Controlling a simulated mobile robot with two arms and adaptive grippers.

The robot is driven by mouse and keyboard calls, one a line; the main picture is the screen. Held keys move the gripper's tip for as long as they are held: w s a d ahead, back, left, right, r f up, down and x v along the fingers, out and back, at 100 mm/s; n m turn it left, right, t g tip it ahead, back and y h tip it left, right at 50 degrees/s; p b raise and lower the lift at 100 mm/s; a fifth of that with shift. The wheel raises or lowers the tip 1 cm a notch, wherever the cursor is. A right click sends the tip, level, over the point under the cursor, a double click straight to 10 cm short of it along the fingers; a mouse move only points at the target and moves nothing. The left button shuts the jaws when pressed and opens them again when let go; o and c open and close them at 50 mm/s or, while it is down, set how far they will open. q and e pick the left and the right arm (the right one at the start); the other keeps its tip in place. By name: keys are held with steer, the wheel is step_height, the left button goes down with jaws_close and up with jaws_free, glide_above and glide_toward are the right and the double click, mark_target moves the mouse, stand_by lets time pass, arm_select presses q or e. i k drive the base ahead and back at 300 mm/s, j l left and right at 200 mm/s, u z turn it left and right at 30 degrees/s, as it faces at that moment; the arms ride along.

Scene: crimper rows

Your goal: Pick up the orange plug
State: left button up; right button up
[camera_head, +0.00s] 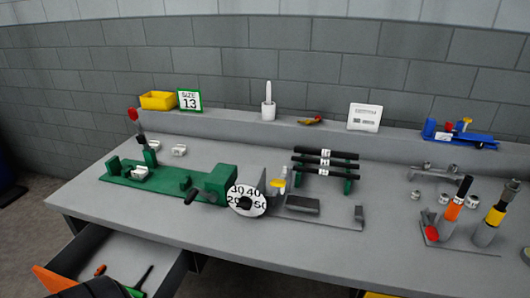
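The likeliest orange plug is the upright cylinder with an orange band (454,212), a dark top and a grey lower part, at the right of the bench. It leans a little and stands on a thin grey plate beside a red ball. A similar cylinder with a yellow band (495,216) stands to its right. Neither of my grippers shows in the head view; an orange and black shape at the lower left edge is cut off, and I cannot tell what it is.
A green machine (160,178) with a numbered dial (247,200) fills the bench's left and middle. A rack of black bars (325,160), metal rings (443,197) and a blue tool (460,135) stand around. An open drawer (122,258) juts out front left.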

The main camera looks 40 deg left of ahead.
mark_target(98, 271)
steer(key=u, duration=2.75)
